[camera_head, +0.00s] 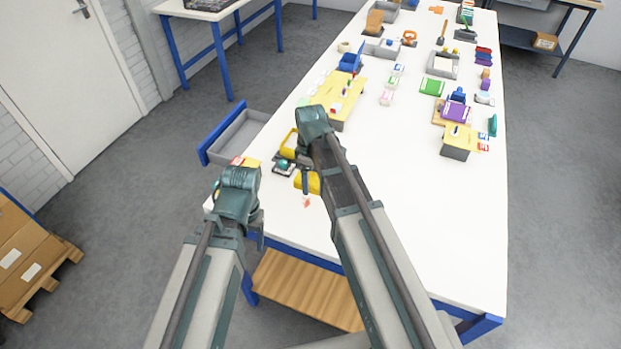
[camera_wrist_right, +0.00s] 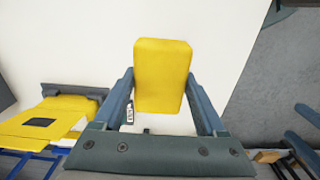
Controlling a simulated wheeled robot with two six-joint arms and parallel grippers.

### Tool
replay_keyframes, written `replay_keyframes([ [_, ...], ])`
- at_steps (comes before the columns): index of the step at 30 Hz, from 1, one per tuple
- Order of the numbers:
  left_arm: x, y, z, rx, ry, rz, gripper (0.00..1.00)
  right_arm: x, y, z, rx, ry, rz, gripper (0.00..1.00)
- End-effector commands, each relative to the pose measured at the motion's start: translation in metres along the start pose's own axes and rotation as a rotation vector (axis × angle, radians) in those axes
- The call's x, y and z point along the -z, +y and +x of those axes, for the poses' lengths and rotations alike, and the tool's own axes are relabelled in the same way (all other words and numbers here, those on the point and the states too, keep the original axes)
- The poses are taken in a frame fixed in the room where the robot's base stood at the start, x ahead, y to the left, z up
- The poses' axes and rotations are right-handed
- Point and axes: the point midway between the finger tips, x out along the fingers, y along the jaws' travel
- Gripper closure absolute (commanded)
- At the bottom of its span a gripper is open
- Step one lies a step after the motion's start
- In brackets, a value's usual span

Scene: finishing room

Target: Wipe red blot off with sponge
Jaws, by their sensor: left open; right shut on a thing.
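A yellow sponge (camera_wrist_right: 162,76) is between the two fingers of my right gripper (camera_wrist_right: 161,95), which is shut on it. In the head view the sponge (camera_head: 313,184) shows partly beside my right gripper (camera_head: 305,182), low over the near left part of the white table (camera_head: 430,215). A small red blot (camera_head: 306,202) shows just on the near side of the sponge; part of it may be hidden. I cannot tell whether the sponge touches the table. My left gripper (camera_head: 260,233) is open by the table's left edge, its fingers mostly hidden by my arm.
A blue-fronted grey drawer (camera_head: 240,133) sticks out at the table's left side. A dark item with a green ball (camera_head: 284,167) lies close to the sponge. A yellow box (camera_head: 340,100) and several small items stand farther back. The near right tabletop is clear.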

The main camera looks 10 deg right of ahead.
Motion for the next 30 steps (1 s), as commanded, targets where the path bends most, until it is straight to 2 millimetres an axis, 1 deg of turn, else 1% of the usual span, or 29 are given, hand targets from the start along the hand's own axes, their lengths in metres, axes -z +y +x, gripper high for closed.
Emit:
replay_keyframes([
  [5,0.0,0.0,-0.005,0.0,0.0,0.0,0.34,0.0,0.0,-0.005,0.0,0.0,0.0,0.71],
  [12,-0.002,-0.003,-0.026,0.0,0.0,0.0,0.34,0.0,0.0,-0.026,0.0,0.0,0.0,0.71],
  [15,-0.002,-0.003,-0.032,0.0,0.0,0.0,0.34,0.0,0.0,-0.032,0.0,0.0,0.0,0.71],
  [30,-0.002,-0.003,-0.03,0.0,0.0,0.001,0.34,0.0,0.0,-0.03,0.0,0.0,0.0,0.71],
])
